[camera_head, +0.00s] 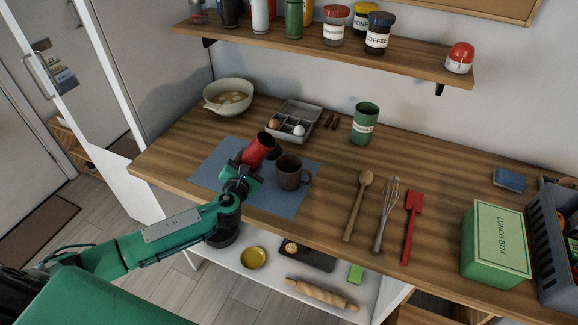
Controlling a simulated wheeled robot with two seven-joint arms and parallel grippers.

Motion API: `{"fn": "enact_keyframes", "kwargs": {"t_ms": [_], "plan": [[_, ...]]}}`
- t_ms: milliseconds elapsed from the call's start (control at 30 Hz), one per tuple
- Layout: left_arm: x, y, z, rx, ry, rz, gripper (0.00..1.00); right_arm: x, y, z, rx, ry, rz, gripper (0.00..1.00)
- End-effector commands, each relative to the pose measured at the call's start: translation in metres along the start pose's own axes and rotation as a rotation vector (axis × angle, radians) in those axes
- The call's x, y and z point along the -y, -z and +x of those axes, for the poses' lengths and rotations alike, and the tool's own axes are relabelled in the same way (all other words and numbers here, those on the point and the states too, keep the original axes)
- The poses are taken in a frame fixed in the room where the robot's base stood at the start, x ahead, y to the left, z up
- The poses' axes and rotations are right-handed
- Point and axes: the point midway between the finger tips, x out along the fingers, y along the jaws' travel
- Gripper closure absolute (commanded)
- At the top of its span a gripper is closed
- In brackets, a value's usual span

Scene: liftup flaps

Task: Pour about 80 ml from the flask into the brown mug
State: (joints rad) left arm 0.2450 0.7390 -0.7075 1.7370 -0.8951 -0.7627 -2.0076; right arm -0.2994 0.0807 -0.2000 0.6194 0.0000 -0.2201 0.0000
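The flask, a red cylinder (257,150), is tilted to the right above the blue mat (213,172). Its dark open end (272,153) faces right, above and slightly left of the brown mug. My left gripper (245,166) is shut on the lower part of the flask. The fingers are partly hidden by the wrist. The brown mug (289,174) stands upright on the mat, just right of the gripper, with its handle to the right. I cannot see any liquid stream or the level inside the mug. My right gripper is not in view.
Behind the mat stand a cream bowl (228,97), a grey egg tray (293,119) and a green canister (364,124). A wooden spoon (358,205), whisk (386,214) and red spatula (411,227) lie right. A green lunch box (495,243) is farther right. A shelf (330,53) overhangs the back.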

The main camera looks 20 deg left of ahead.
Motion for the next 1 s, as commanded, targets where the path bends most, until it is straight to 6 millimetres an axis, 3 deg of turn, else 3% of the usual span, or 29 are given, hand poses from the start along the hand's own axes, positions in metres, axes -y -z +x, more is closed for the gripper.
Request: {"fn": "enact_keyframes", "kwargs": {"t_ms": [1000], "plan": [[-0.0016,-0.0011,0.0003,0.008,-0.001,-0.052,0.87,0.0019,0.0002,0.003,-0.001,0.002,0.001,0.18]]}}
